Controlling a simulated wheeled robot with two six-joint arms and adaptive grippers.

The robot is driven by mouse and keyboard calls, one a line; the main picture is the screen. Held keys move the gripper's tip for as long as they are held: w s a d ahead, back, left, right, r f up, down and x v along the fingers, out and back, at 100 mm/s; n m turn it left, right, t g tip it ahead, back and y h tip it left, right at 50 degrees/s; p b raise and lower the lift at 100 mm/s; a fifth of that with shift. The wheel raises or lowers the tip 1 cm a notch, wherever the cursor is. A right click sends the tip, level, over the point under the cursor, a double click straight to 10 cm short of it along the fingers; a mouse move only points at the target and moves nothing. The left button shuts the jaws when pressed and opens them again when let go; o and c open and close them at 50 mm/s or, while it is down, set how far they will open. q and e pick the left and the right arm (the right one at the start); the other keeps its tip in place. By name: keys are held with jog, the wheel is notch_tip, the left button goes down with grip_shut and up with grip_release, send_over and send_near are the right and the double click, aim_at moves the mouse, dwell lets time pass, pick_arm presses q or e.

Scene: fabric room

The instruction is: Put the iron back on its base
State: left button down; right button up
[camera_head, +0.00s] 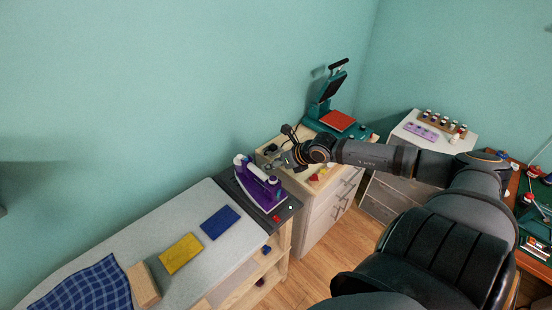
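The purple and white iron (262,194) is at the far right end of the ironing table, over a dark grey pad (285,213). It looks tilted, and a separate base under it cannot be clearly made out. My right gripper (277,163) reaches in from the right, just right of and behind the iron's top. Its fingers are small and dark here, so I cannot tell whether they are open or touch the iron. My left gripper is not in view.
The pale ironing surface (150,240) holds a blue cloth (220,222), a yellow cloth (181,254), a wooden block (143,285) and checked fabric (90,288). Behind my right arm stand a wooden cabinet (322,212) and a teal heat press (325,100).

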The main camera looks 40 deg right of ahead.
jog(key=shift+s+r+p, duration=0.35)
jog(key=shift+s+r, duration=0.1)
jog(key=shift+r, duration=0.05)
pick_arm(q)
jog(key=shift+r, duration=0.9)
pick_arm(e)
jog(key=shift+w+d+f, duration=0.1)
jog(key=shift+f, duration=0.05)
